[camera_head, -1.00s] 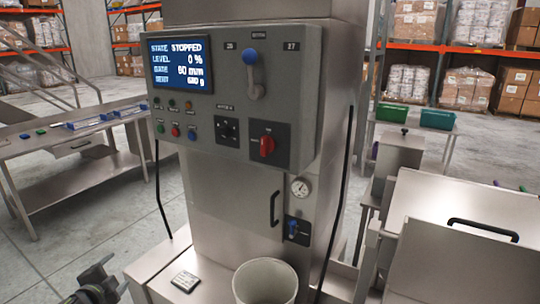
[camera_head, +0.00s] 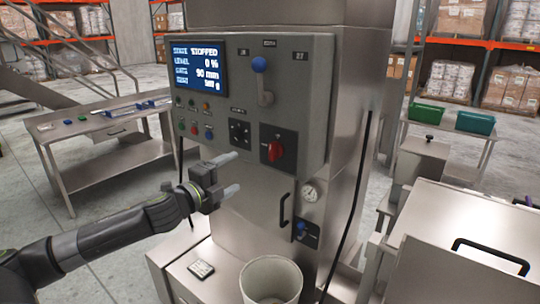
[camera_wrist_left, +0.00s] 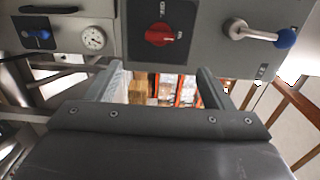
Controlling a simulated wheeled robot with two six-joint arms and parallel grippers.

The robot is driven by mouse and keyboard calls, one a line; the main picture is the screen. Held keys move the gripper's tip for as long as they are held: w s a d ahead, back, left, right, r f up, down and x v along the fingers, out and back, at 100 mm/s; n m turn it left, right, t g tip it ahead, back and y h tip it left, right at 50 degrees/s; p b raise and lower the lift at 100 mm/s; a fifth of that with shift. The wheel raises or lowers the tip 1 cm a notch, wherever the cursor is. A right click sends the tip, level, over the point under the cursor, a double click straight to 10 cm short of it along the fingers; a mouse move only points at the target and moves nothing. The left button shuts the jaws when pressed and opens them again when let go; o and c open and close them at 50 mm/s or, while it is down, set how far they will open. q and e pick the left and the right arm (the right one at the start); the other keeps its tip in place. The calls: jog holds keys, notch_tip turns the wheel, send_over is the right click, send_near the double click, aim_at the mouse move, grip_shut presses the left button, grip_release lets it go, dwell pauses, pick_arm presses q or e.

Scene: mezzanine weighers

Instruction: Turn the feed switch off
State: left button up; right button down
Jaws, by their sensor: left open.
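The grey control panel (camera_head: 315,95) has a red rotary knob (camera_head: 274,152) on a dark plate at its lower right, its handle roughly upright. A smaller black selector (camera_head: 239,133) is left of it. The labels are too small to read, so I cannot tell which is the feed switch. The screen (camera_head: 197,66) reads STOPPED. My left gripper (camera_head: 236,172) is open and empty, below and left of the red knob, apart from it. In the left wrist view the red knob (camera_wrist_left: 159,35) shows beyond the open fingers. My right gripper is not in view.
A blue-ball lever (camera_head: 260,65) is above the red knob. Coloured buttons (camera_head: 195,129) are at the panel's left. A gauge (camera_head: 310,192), door handle (camera_head: 284,210) and small blue-handled valve (camera_head: 301,227) are below. A white bucket (camera_head: 270,278) stands at the front.

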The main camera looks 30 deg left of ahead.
aim_at(270, 153)
pick_arm(q)
jog(key=w+p, duration=0.1)
jog(key=w, duration=0.3)
jog(key=w+d+p, duration=0.1)
jog(key=w, duration=0.9)
jog(key=shift+w+d+r+p, duration=0.15)
jog(key=shift+d+p, duration=0.1)
jog(key=shift+p, duration=0.15)
jog(key=shift+w, duration=0.7)
jog(key=c, duration=1)
